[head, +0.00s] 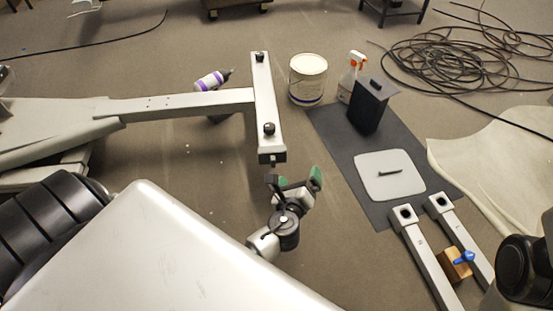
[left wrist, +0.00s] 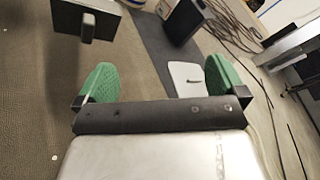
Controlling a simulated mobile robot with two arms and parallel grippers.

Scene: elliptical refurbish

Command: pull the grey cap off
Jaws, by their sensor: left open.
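My left gripper (head: 294,181) is open and empty, its green fingertips spread apart just in front of the near end of the light grey crossbar. That end (head: 272,158) carries a small dark end piece, likely the grey cap, though its detail is too small to be sure. In the left wrist view a dark grey square end with a short stub (left wrist: 87,26) shows at upper left, outside and beyond the left finger. The fingers (left wrist: 162,82) have nothing between them and are apart from it. My right gripper is not in view.
A dark mat (head: 345,150) holds a black box (head: 369,106) and a white pad (head: 388,175). A white tub (head: 308,79), spray bottle (head: 351,76) and purple-white bottle (head: 212,81) stand or lie behind. Two open-ended tubes (head: 427,258) lie lower right; coiled cable (head: 450,62) lies far right.

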